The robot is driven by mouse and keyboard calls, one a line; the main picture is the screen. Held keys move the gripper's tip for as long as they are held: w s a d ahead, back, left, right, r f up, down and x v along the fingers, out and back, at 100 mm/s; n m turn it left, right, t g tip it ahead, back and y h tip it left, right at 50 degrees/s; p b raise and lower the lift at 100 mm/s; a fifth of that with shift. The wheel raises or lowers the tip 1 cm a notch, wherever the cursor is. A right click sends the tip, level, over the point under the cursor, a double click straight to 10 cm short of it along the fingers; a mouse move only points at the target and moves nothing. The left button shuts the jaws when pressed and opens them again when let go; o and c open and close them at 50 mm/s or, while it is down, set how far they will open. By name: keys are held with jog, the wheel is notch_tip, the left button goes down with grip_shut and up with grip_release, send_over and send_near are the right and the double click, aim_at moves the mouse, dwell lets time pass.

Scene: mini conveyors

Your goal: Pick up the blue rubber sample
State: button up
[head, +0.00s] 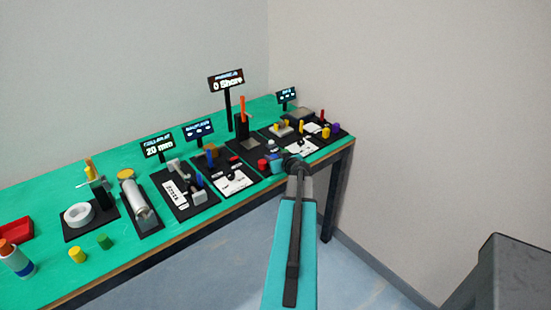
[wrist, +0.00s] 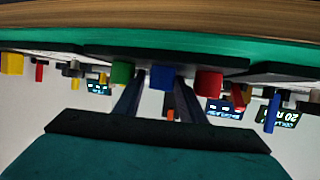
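The blue rubber sample (wrist: 162,78) is a small blue block in the wrist view, where the scene appears upside down. It sits between a green piece (wrist: 122,73) and a red piece (wrist: 208,80). My gripper (wrist: 160,88) is open, with its two dark fingers apart on either side of the blue block in the picture. I cannot tell how far the block is from the fingertips. In the head view my gripper (head: 288,160) is at the front edge of the table, beside the red piece (head: 263,165); it partly hides the pieces there.
The green table (head: 55,193) carries black stations with small signs (head: 158,147) and a tall display (head: 226,80). A dark pad (head: 245,144) lies behind the samples. Loose cylinders (head: 77,255) and a red tray (head: 15,230) are at the left. The floor in front is clear.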

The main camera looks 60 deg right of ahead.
jog(key=shift+c, duration=0.2)
dwell(0.3)
jog(key=c, duration=0.8)
jog(key=shift+r, duration=0.1)
jog(key=shift+r+b, duration=0.55)
jog(key=shift+r, duration=0.4)
jog(key=shift+s+a+r+b, duration=0.2)
jog(key=shift+s+r+b, duration=0.2)
jog(key=shift+r, duration=0.25)
jog(key=s+a+b, duration=0.1)
jog(key=s, duration=0.3)
jog(key=s+a+r+b, duration=0.1)
jog(key=s+a+b, duration=0.1)
jog(key=s, duration=0.3)
jog(key=s+a+b, duration=0.1)
jog(key=s+a, duration=0.1)
jog(key=s, duration=0.2)
jog(key=shift+s+a+r+b, duration=0.25)
jog(key=shift+s+r+b, duration=0.05)
jog(key=shift+s+b, duration=0.1)
